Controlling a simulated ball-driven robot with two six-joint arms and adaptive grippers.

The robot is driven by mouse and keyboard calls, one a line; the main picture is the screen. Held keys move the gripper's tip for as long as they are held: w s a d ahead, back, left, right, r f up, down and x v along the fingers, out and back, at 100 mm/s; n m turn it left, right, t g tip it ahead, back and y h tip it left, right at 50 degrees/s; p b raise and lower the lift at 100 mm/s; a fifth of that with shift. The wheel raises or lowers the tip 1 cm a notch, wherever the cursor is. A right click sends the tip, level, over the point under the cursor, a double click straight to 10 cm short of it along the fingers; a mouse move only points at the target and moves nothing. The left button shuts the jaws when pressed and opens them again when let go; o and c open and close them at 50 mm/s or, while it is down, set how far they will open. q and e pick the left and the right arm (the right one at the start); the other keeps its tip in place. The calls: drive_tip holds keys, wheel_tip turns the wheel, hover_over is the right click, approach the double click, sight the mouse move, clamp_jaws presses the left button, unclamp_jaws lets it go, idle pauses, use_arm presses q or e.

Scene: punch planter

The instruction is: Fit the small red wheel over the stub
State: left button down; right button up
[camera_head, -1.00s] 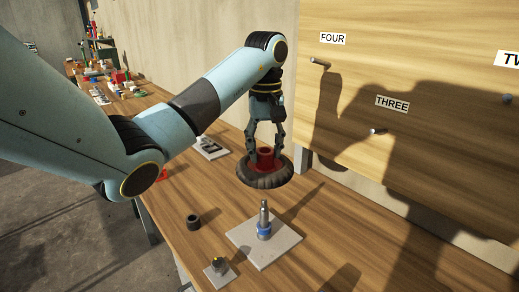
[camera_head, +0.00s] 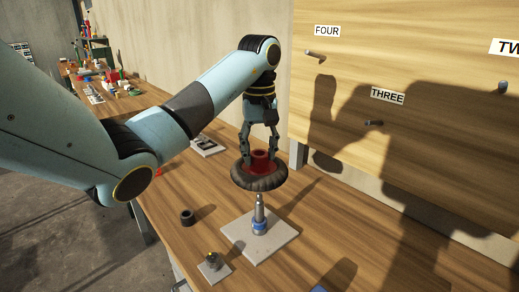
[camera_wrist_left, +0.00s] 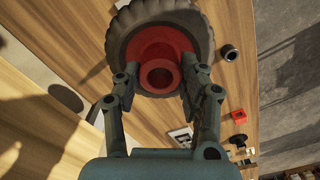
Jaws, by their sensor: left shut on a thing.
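The small red wheel has a red hub (camera_head: 260,162) and a dark knobbly tyre (camera_head: 258,182). My left gripper (camera_head: 260,150) points down and is shut on the red hub, holding the wheel in the air. In the left wrist view, the fingers (camera_wrist_left: 158,82) sit on both sides of the red hub collar, and the tyre (camera_wrist_left: 150,18) reaches past the top edge. The stub (camera_head: 259,209) is an upright metal pin with a blue ring, on a pale square plate (camera_head: 274,243). In the head view its tip is just below the wheel, apart from it. My right gripper is not in view.
A black ring (camera_head: 187,218) and a small plate with a short fitting (camera_head: 213,264) are on the wooden table left of the stub. A wooden board with labelled pegs (camera_head: 372,123) stands at the right. Several parts lie farther back.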

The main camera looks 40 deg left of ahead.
sight(260, 171)
use_arm(q)
drive_tip(key=shift+f+b, duration=1.05)
drive_tip(key=shift+f, duration=0.45)
drive_tip(key=shift+b, duration=0.3)
idle(1.0)
drive_tip(key=shift+f+b, duration=1.3)
drive_tip(key=shift+f, duration=0.05)
drive_tip(key=shift+f+b, duration=1.25)
drive_tip(key=shift+f, duration=0.3)
